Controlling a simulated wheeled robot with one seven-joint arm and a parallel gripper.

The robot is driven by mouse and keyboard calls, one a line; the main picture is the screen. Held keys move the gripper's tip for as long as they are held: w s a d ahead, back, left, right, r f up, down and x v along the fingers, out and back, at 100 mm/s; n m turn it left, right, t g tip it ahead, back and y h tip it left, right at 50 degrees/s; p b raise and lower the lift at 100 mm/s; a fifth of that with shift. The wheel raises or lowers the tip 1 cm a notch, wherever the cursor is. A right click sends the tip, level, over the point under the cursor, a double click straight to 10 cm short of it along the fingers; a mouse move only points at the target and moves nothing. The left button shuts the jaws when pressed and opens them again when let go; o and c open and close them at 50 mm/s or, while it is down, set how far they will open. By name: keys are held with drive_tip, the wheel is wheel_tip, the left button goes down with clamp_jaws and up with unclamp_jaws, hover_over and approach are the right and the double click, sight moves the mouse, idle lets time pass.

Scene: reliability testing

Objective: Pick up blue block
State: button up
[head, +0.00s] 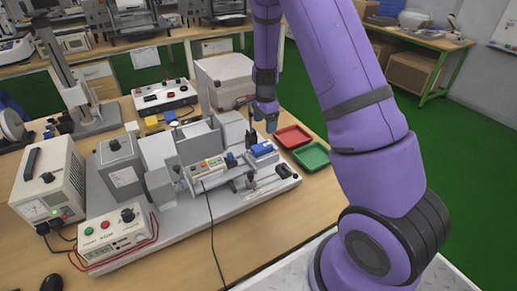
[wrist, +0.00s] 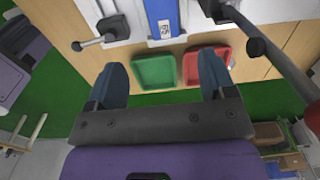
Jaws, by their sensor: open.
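A small blue block (head: 170,116) lies on the table behind the test rig in the head view, beside a yellow block (head: 151,121). A blue part (head: 262,149) sits at the right end of the rig. In the wrist view, a blue part with a white label (wrist: 163,18) shows at the top edge, partly cut off. I cannot tell which of these is the task's block. My gripper (head: 265,115) is above the rig's right end, near the trays. In the wrist view my gripper (wrist: 160,68) is open, with nothing between its blue fingers.
A red tray (head: 293,137) and a green tray (head: 311,156) lie empty at the table's right edge. The grey test rig (head: 120,178) with levers and clamps fills the middle. A control box (head: 165,96) and a white box stand behind it. Cables run along the front.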

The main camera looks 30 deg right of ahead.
hover_over(264, 145)
drive_tip(key=f, duration=0.5)
drive_tip(key=shift+s+a+f, duration=0.15)
drive_tip(key=shift+s+f, duration=0.05)
drive_tip(key=shift+f, duration=0.05)
drive_tip(key=shift+w+f, duration=0.2)
drive_tip(key=shift+f, duration=2.3)
drive_tip(key=c, duration=1)
drive_tip(key=shift+r, duration=0.1)
drive_tip(key=shift+c, duration=0.2)
